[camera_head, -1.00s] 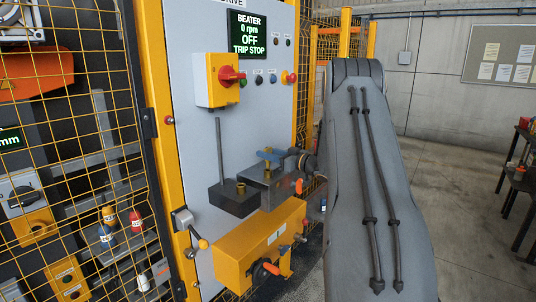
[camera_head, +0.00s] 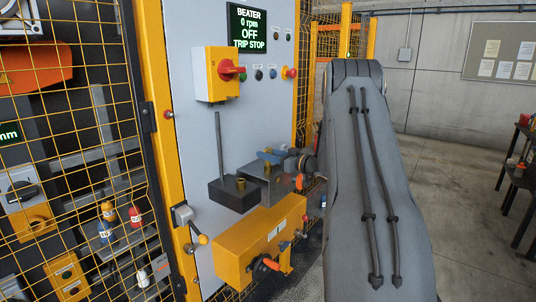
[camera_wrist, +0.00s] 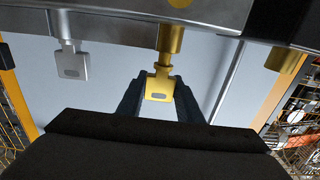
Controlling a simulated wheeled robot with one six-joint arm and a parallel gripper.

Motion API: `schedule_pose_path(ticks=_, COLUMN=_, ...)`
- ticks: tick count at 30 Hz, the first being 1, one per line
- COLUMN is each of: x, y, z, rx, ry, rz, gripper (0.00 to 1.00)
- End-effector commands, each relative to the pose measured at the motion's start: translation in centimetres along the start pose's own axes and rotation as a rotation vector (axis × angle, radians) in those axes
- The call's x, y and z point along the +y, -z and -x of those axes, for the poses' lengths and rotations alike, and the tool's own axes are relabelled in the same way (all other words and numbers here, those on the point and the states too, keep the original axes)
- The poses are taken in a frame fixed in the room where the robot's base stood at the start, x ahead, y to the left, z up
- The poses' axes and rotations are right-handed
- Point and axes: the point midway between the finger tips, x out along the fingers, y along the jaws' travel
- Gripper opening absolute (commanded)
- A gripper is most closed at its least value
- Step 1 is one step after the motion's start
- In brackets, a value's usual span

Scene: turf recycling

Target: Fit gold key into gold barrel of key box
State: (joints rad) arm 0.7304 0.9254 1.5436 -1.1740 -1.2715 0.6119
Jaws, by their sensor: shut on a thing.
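The gold key (camera_wrist: 159,90) is between the two dark fingers of my gripper (camera_wrist: 157,84) in the wrist view, which is shut on it. Its shank lines up with the gold barrel (camera_wrist: 171,39) on the grey metal key box (camera_wrist: 120,14). The shank's end meets the barrel's near end; I cannot tell how far inside it is. A silver key (camera_wrist: 70,66) sits at a silver barrel to the left, apart from my gripper. In the head view the grey block of the key box (camera_head: 264,190) shows on the panel; my gripper there is small and partly hidden.
A dark block (camera_head: 233,195) with a brass barrel and an upright rod is beside the key box. A yellow box (camera_head: 262,243) juts out below, and a red-knobbed switch box (camera_head: 217,78) above. Yellow mesh stands at the left.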

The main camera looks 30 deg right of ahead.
Motion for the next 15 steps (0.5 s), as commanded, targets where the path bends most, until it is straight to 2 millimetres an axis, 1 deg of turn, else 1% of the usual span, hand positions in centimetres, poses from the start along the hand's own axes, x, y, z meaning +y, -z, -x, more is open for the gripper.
schedule_pose_path(ticks=15, x=0.0, y=-1.2, z=0.0, rx=0.000, ry=0.000, rz=-0.001, gripper=0.01)
